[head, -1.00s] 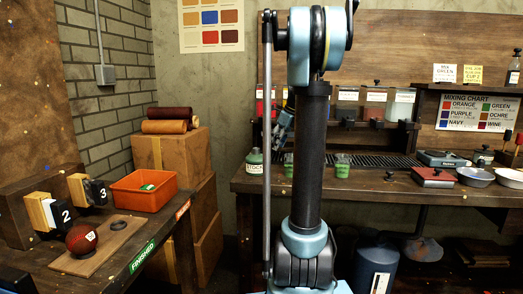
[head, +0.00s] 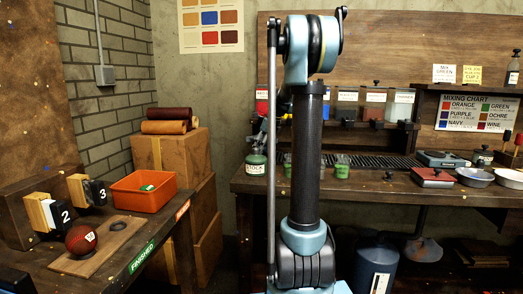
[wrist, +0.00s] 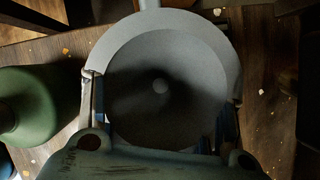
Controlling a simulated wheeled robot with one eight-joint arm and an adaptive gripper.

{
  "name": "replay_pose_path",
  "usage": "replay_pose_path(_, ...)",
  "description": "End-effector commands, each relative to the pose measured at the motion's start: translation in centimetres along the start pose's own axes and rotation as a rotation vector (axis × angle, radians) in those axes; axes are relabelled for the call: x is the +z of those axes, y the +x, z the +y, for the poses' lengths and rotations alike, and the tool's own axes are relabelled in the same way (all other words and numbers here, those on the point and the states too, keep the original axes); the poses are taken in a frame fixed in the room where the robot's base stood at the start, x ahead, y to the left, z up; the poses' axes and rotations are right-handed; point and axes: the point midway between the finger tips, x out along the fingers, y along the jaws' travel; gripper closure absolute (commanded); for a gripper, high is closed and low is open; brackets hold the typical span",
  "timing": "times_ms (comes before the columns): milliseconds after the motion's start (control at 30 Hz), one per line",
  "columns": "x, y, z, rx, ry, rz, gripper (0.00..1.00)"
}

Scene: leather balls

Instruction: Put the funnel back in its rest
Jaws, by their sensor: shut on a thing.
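The grey funnel (wrist: 205,40) fills the middle of the wrist view, its round mouth facing the camera and a small pale spot at the dark centre. My gripper (wrist: 161,100) is shut on it, with one finger at each side of the cone. In the head view my arm stands in front of the bench and hides most of the gripper and the funnel. I cannot make out the funnel's rest in either view.
A green bottle (wrist: 35,105) is close to the funnel's left in the wrist view; a green STOCK bottle (head: 255,163) stands at the bench's left end. Small green jars (head: 342,170) stand nearby. The bench (head: 385,187) also bears pans and boxes at right.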

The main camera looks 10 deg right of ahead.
Motion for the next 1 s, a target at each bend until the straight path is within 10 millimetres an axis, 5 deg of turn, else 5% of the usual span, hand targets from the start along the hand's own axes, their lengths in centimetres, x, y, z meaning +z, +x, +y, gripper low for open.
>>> replay_pose_path(733,-0.4,1.1,0.0,0.0,0.0,0.0,0.96)
replay_pose_path(767,-0.4,1.1,0.0,0.0,0.0,0.0,0.49)
replay_pose_path(900,-0.4,1.1,0.0,0.0,-0.001,0.0,0.22)
replay_pose_path(1000,-0.4,1.1,0.0,0.0,-0.001,0.0,0.22)
